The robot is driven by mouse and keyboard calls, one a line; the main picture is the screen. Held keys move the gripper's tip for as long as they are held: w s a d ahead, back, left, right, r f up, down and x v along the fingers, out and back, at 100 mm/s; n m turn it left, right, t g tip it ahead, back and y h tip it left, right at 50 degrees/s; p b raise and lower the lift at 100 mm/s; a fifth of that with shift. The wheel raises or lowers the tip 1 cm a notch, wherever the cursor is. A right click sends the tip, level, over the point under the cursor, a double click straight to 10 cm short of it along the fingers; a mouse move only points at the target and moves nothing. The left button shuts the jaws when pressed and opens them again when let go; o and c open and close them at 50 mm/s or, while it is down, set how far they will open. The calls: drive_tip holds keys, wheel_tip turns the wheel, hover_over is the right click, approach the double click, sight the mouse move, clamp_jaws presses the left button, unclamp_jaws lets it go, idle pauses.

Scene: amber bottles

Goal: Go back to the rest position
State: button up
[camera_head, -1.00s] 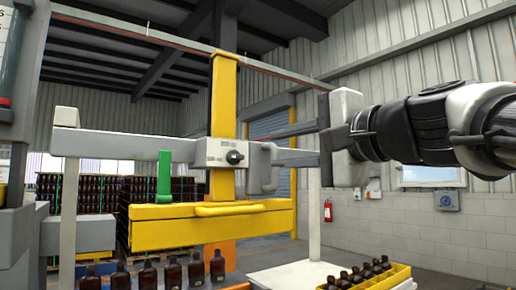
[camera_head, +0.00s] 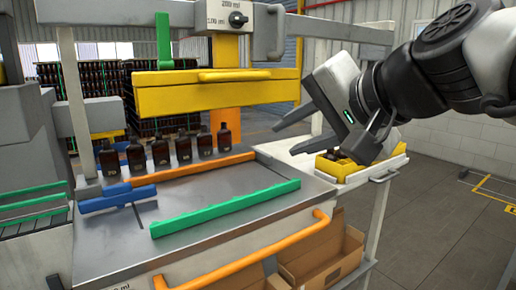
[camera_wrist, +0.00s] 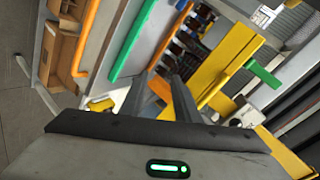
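My gripper (camera_head: 284,140) is at the right of the head view, above the right part of the metal worktop. Its two fingers point down and left. They stand apart with nothing between them. In the wrist view the fingers (camera_wrist: 159,75) are also apart and empty, tilted over the machine. A row of several amber bottles (camera_head: 160,151) stands upright at the back of the worktop (camera_head: 222,178). A yellow crate (camera_head: 328,168) with amber bottles is partly hidden behind my gripper.
A yellow beam (camera_head: 215,92) hangs above the bottle row. An orange rail (camera_head: 195,169), a green rail (camera_head: 225,208) and a blue block (camera_head: 117,198) lie on the worktop. An open cardboard box (camera_head: 325,255) sits below at the right. Floor at the far right is clear.

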drive_tip(key=s+d+f+n+g+h, duration=0.35)
drive_tip(key=s+f, duration=0.25)
drive_tip(key=f, duration=0.6)
drive_tip(key=s+d+f+n+g+h, duration=0.2)
drive_tip(key=s+d+f+n+h, duration=0.3)
drive_tip(key=f, duration=0.7)
wheel_tip(320, 180, up, 22)
drive_tip(key=s+m+y+p, duration=0.1)
drive_tip(key=y+p, duration=0.1)
drive_tip(key=p, duration=1.9)
drive_tip(key=shift+a+f+m, duration=0.15)
drive_tip(key=shift+a+m, duration=0.1)
drive_tip(key=shift+m, duration=0.1)
